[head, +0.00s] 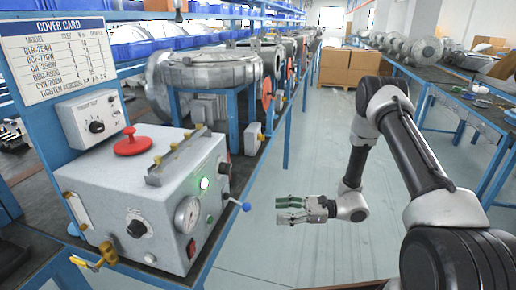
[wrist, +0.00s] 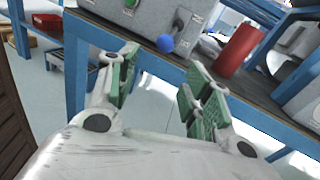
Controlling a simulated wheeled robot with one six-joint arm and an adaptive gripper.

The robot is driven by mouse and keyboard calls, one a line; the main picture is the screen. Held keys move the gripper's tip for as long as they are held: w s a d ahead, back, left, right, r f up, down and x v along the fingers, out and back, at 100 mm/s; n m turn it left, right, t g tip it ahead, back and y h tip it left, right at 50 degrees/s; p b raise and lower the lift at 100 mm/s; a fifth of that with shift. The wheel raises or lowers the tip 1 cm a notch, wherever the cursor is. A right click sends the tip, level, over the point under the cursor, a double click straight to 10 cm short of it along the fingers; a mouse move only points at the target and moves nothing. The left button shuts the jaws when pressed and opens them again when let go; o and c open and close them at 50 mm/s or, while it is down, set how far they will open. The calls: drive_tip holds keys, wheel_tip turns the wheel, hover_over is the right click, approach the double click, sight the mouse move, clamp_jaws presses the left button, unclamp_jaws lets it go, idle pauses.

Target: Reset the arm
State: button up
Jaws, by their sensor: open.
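My arm reaches down on the right of the head view, bent at the elbow. My gripper (head: 291,209) is open and empty, with green pads on its fingers, in the air over the aisle to the right of the bench. In the wrist view my gripper (wrist: 157,95) shows its two fingers spread apart with only floor and bench edge between them. The lever's blue ball (wrist: 165,43) also shows in the wrist view.
A cover card (head: 57,60) stands above a smaller dial box (head: 95,117). Blower housings (head: 215,68) line the bench behind. A red cylinder (wrist: 238,50) stands on the bench in the wrist view. Cardboard boxes (head: 347,66) sit far back. The aisle floor (head: 310,165) is clear.

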drive_tip(key=s+d+f+n+g+h, duration=0.25)
drive_tip(key=s+g, duration=0.25)
drive_tip(key=s, duration=0.3)
drive_tip(key=s+d+r+n+g+h, duration=0.3)
drive_tip(key=s+d+r+n, duration=0.2)
drive_tip(key=r, duration=0.1)
drive_tip(key=s+d+r+n+t+h, duration=0.2)
drive_tip(key=d+r+n+h, duration=0.25)
drive_tip(key=d+r, duration=0.3)
drive_tip(key=s+d+r+n+t+h, duration=0.25)
drive_tip(key=d+r+h, duration=0.3)
drive_tip(key=r, duration=0.35)
drive_tip(key=s+d+r+n+t+h, duration=0.1)
drive_tip(key=s+r+t, duration=0.1)
drive_tip(key=r, duration=0.4)
drive_tip(key=s+d+r+n+t+h, duration=0.1)
drive_tip(key=s+r+n+t, duration=0.1)
drive_tip(key=r+t, duration=0.2)
drive_tip(key=v, duration=0.3)
drive_tip(key=shift+w+d+r, duration=0.2)
drive_tip(key=shift+d+r, duration=0.05)
drive_tip(key=shift+r, duration=0.05)
